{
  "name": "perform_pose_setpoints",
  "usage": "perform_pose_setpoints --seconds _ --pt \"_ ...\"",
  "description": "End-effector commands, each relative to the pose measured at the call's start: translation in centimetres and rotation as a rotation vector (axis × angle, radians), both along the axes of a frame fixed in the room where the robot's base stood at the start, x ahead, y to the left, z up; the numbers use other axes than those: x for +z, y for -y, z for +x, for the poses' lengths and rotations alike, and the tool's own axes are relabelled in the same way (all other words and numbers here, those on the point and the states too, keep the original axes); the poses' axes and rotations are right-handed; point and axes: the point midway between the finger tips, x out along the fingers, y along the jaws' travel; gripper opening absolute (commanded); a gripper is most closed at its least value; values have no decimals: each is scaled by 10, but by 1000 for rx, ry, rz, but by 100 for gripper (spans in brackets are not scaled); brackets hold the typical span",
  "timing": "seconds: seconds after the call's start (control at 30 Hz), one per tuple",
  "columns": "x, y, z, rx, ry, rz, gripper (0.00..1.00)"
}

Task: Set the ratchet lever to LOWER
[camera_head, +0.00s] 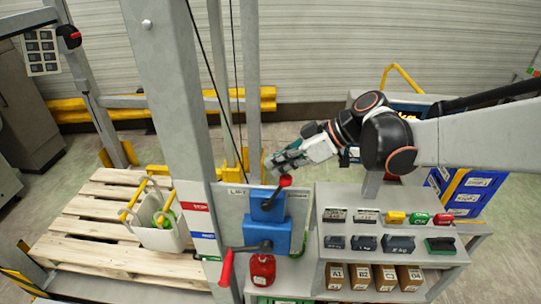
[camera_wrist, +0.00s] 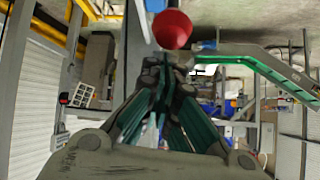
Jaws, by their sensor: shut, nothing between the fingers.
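A blue winch housing (camera_head: 266,235) is mounted on a grey plate beside the post. A short dark lever with a red ball knob (camera_head: 285,181) rises from its upper blue box (camera_head: 266,206) and leans to the right. My gripper (camera_head: 272,164) is shut and empty, just above and left of the knob. In the wrist view the red knob (camera_wrist: 172,29) is close beyond the shut fingertips (camera_wrist: 172,62); I cannot tell whether they touch it. Lettering at the plate's top edge (camera_head: 236,191) is partly covered and too small to read.
A crank with a red handle (camera_head: 226,268) sticks out low at the front of the winch. A grey bench (camera_head: 335,250) with labelled blocks stands to the right. A pallet (camera_head: 100,215) carrying a white bin (camera_head: 160,236) lies left of the post. Thin cables run down near the gripper.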

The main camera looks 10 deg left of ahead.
Motion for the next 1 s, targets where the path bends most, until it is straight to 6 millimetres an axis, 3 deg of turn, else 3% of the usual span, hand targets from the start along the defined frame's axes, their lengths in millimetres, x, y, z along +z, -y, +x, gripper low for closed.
perform_pose_setpoints --seconds 0.4,1.0 --pt "-4 15 0 1 -1 -6 0" --pt "1 10 2 0 -2 -10 0"
